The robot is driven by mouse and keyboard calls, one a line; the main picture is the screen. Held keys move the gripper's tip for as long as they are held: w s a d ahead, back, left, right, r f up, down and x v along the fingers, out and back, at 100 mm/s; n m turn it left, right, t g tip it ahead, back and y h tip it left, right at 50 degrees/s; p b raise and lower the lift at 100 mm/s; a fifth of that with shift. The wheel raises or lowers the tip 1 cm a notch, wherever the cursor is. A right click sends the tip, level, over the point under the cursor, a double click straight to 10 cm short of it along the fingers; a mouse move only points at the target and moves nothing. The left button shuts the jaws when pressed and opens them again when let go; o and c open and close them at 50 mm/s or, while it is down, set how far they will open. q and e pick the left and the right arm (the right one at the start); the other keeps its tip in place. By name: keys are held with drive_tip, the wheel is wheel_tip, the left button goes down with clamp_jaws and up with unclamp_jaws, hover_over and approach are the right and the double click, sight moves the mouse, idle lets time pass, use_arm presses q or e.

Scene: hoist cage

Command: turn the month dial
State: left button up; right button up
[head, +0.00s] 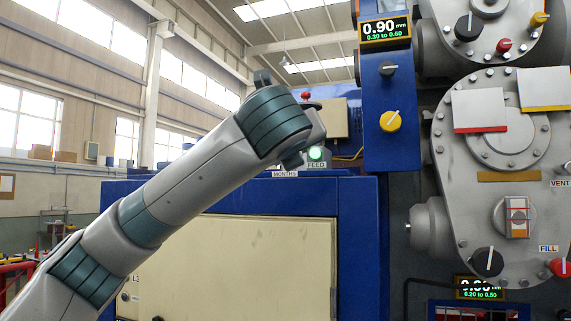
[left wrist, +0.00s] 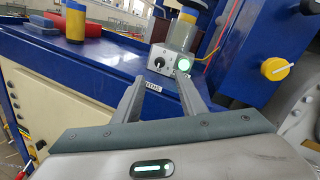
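A MONTHS label (head: 285,174) sits on the top front edge of the blue cabinet; it also shows between my fingers in the left wrist view (left wrist: 152,86). Behind it in the left wrist view is a small grey box with a dark round knob (left wrist: 158,62) and a lit green button (left wrist: 184,65). I cannot tell for sure that this knob is the month dial. My left gripper (left wrist: 158,77) is open, its fingers apart, in front of the box with nothing seen between them. In the head view my left arm hides the box's left part. My right gripper is not in view.
A blue post with a yellow knob (head: 390,121) and a display (head: 385,30) rises right of the box. A grey flanged machine (head: 480,180) fills the right side. Blue and red blocks (left wrist: 76,20) and a yellow cylinder (left wrist: 91,23) stand on the cabinet top.

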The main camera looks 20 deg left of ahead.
use_arm(q)
drive_tip(key=b+v, duration=0.3)
drive_tip(key=v, duration=0.4)
drive_tip(key=shift+s, duration=0.3)
drive_tip(key=shift+d+f, duration=0.1)
